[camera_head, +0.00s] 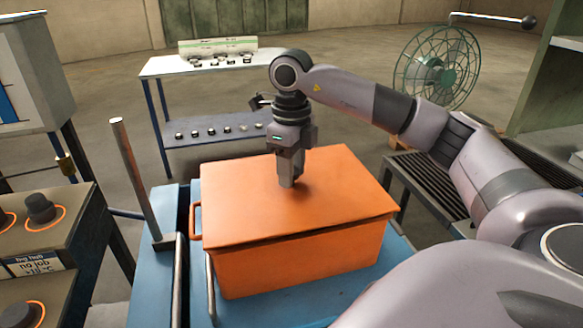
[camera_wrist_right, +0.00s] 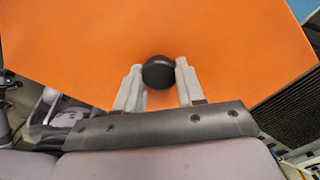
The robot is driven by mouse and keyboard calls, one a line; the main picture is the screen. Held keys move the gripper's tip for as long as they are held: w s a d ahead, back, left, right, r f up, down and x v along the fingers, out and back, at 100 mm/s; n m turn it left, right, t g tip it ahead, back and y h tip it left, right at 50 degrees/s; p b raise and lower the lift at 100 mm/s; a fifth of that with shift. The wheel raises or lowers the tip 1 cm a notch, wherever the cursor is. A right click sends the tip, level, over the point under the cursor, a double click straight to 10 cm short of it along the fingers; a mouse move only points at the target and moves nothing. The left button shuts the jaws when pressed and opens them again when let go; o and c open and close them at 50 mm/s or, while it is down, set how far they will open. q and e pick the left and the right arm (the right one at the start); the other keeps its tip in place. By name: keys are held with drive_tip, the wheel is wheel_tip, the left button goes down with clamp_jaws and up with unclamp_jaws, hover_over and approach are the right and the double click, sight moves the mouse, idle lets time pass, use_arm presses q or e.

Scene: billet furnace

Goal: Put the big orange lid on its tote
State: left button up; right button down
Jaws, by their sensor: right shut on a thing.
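The big orange lid (camera_head: 250,205) lies over the top of the orange tote (camera_head: 300,262), and its edges look about level with the tote's rim. Whether it is fully seated all round I cannot tell. The tote stands on a blue cart top (camera_head: 395,262). My right gripper (camera_head: 289,182) points down at the middle of the lid. In the right wrist view its two fingers (camera_wrist_right: 158,80) are closed on the lid's round black knob (camera_wrist_right: 158,72). In the head view the fingers hide the knob. My left gripper is not in view.
A table with small parts (camera_head: 205,65) stands behind. A green fan (camera_head: 437,68) is at the back right, with a dark slatted bench (camera_head: 430,180) below it. A metal post (camera_head: 135,180) rises left of the tote. A control panel (camera_head: 45,235) is at the left.

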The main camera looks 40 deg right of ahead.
drive_tip(key=shift+f+b, duration=0.45)
drive_tip(key=shift+f, duration=0.25)
idle(0.7)
drive_tip(key=c, duration=0.6)
unclamp_jaws()
drive_tip(key=shift+r, duration=3.55)
